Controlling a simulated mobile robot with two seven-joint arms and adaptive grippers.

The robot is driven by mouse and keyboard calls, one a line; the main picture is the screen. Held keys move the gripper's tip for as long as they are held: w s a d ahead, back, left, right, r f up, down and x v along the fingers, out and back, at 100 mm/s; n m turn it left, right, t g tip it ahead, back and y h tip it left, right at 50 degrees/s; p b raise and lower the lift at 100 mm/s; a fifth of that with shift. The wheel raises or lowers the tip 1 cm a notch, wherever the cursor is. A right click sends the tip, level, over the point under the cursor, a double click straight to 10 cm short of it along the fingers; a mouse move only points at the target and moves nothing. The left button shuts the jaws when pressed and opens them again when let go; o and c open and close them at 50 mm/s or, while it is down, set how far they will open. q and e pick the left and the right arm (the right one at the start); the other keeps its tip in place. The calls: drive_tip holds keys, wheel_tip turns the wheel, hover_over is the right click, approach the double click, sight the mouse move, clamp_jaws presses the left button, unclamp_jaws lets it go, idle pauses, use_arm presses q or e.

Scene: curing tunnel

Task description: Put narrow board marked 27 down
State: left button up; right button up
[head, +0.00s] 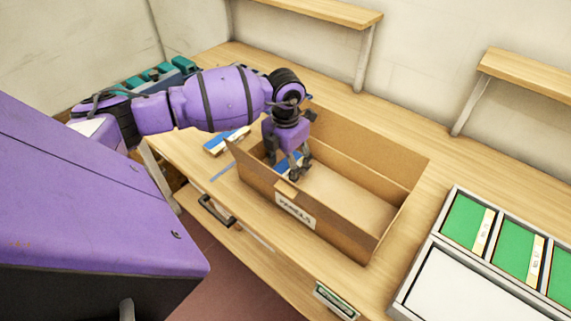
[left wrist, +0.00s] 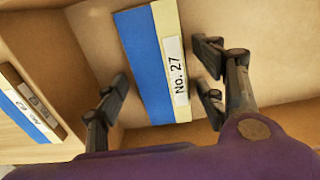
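The narrow board marked "No. 27" (left wrist: 148,62), blue with a cream strip and white label, is inside the cardboard box (left wrist: 75,55), seemingly on its floor. In the head view a little of the board's blue (head: 284,163) shows between my fingers. My left gripper (head: 290,170) reaches down into the left end of the box (head: 372,146). In the left wrist view the fingers of my left gripper (left wrist: 163,90) stand on either side of the board, with a small gap at each side. They look open. My right gripper is not in view.
Another blue and cream board (head: 226,141) lies on the wooden bench left of the box; its number is unclear. A grey tray with green panels (head: 465,222) stands at the right. Teal items (head: 160,72) are at the back left. Wall shelves (head: 325,12) hang behind.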

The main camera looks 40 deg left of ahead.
sight(286, 169)
use_arm(q)
drive_tip(key=shift+r, duration=0.1)
wheel_tip(286, 169, up, 12)
drive_tip(key=shift+r, duration=0.15)
idle(0.5)
